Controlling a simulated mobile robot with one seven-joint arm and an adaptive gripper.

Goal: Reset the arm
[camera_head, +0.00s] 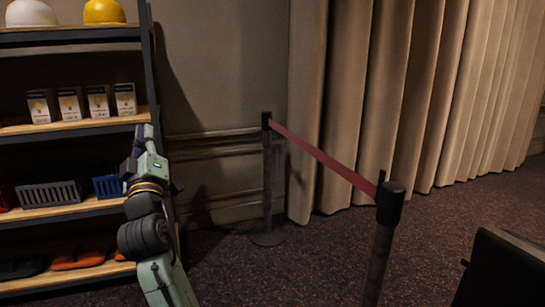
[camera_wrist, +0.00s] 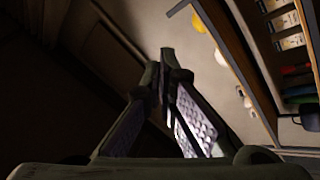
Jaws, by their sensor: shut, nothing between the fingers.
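My arm rises in front of the shelf at the left of the head view, bent upward, with my gripper (camera_head: 143,132) at its top end. In the wrist view my gripper (camera_wrist: 163,62) shows its two fingers meeting at the tips, with textured pads on their inner sides. It is shut and empty. It touches nothing that I can make out, though the shelf stands close behind it in the head view.
The shelf (camera_head: 70,127) holds hard hats (camera_head: 103,11), small boxes (camera_head: 70,104), a dark basket (camera_head: 50,194) and orange items (camera_head: 80,257). A red belt barrier (camera_head: 325,158) stands mid-room before beige curtains (camera_head: 410,100). A dark object (camera_head: 500,270) is at lower right.

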